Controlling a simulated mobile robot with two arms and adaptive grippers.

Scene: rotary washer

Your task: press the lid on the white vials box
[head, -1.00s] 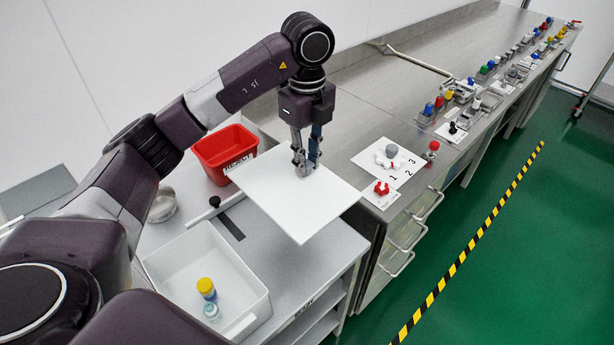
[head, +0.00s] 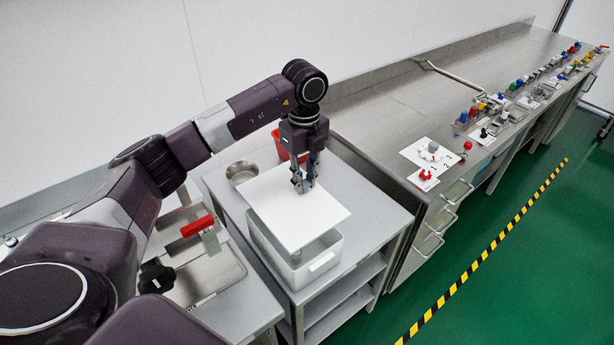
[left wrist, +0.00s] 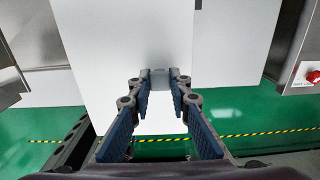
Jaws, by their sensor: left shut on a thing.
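The lid (head: 270,218) is a flat white square plate. My left gripper (head: 303,187) points down and is shut on the small grey handle at its middle. The lid and the handle (left wrist: 160,78) also show in the left wrist view, with the fingers (left wrist: 160,95) on either side of the handle. The white vials box (head: 327,266) stands on the grey shelf unit below the lid. The lid hangs over it, apparently apart from its rim and turned out of line with it. The lid hides most of the box's inside; one vial (head: 296,257) shows near the front. My right gripper is not in view.
A red bin (head: 279,146) and a round metal bowl (head: 240,172) stand behind the lid. A red-handled device (head: 198,227) in a metal tray is to the left. The steel bench (head: 400,115) with small parts is at the right.

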